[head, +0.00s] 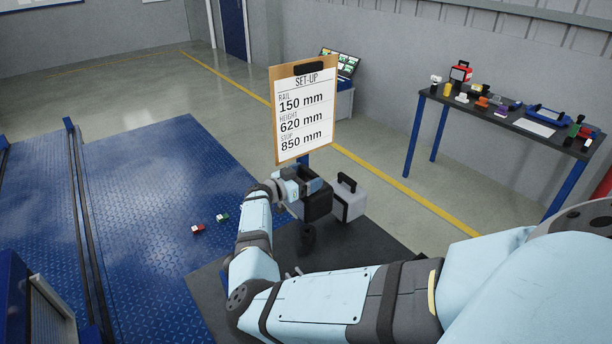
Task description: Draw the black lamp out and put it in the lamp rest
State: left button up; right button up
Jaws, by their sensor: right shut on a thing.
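The black lamp (318,207) is a boxy dark body at the middle of the head view, above a dark surface (340,260). My right gripper (304,188) is at its top and shut on it; the wrist hides part of the lamp and the exact grip. A pale grey box with a black handle (350,203) is just right of the black lamp; I cannot tell whether they touch. A small dark rounded thing (307,240) is below the lamp. I cannot make out the lamp rest for sure. My left gripper is not in view.
A clipboard sign (305,112) with set-up figures stands just behind the lamps. Small red-and-white (198,229) and green-and-white (222,217) pieces lie on the blue plate floor (150,190). A table (500,122) with several small items stands at the back right.

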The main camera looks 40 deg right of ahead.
jog(key=shift+f+b, duration=1.35)
jog(key=shift+f, duration=0.9)
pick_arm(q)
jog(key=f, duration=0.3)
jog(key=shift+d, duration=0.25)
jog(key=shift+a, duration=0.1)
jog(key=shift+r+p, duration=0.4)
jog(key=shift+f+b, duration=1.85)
pick_arm(e)
jog(key=shift+f, duration=2.55)
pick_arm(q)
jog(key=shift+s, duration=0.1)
pick_arm(e)
jog(key=o, duration=1)
